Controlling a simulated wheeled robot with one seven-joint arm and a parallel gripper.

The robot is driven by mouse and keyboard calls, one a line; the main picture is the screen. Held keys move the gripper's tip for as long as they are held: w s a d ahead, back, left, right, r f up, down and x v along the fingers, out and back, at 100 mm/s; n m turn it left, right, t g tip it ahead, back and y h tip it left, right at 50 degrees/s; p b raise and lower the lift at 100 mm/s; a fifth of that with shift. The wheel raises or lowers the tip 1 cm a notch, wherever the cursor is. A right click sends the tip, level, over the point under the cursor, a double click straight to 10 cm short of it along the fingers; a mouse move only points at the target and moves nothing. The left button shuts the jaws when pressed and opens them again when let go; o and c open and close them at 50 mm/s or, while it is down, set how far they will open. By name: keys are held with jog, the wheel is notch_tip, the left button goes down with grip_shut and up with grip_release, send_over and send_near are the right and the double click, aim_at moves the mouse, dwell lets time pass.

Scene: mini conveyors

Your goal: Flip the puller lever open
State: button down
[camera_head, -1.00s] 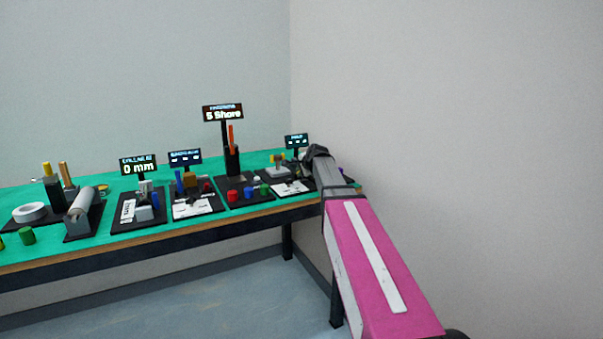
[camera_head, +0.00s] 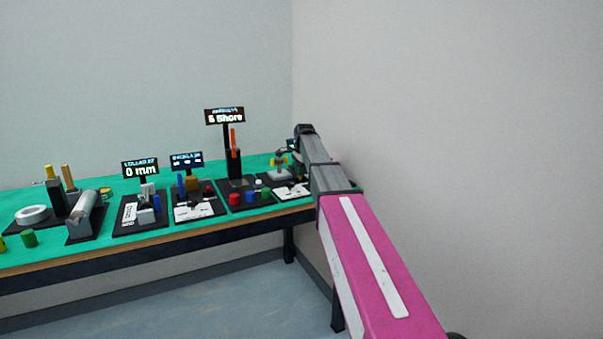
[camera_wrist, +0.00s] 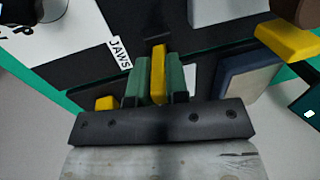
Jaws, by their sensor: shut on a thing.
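My gripper (camera_wrist: 160,64) has its two green fingers closed on the sides of an upright yellow lever (camera_wrist: 159,72), in the middle of the wrist view. The lever stands on a black station board with a white label reading JAWS (camera_wrist: 121,53). In the head view this is the far right station (camera_head: 278,171), with a grey block and yellow parts. My gripper tip is over it and too small there to read. The lever's foot is hard to make out.
Another yellow piece (camera_wrist: 287,40) sits at the upper right of the wrist view, and a small yellow part (camera_wrist: 105,103) is left of the fingers. A blue-edged block (camera_wrist: 248,82) is to the right. A tall display (camera_head: 224,115) stands left of my arm.

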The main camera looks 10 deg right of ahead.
jog(key=shift+w+a+g+h, duration=0.15)
jog(key=shift+w+g+h, duration=0.25)
jog(key=shift+g, duration=0.6)
jog(key=c, duration=1.4)
grip_release()
jog(key=shift+r, duration=0.15)
notch_tip(320, 180, up, 11)
jog(key=shift+w+f, duration=0.15)
jog(key=shift+f, duration=0.05)
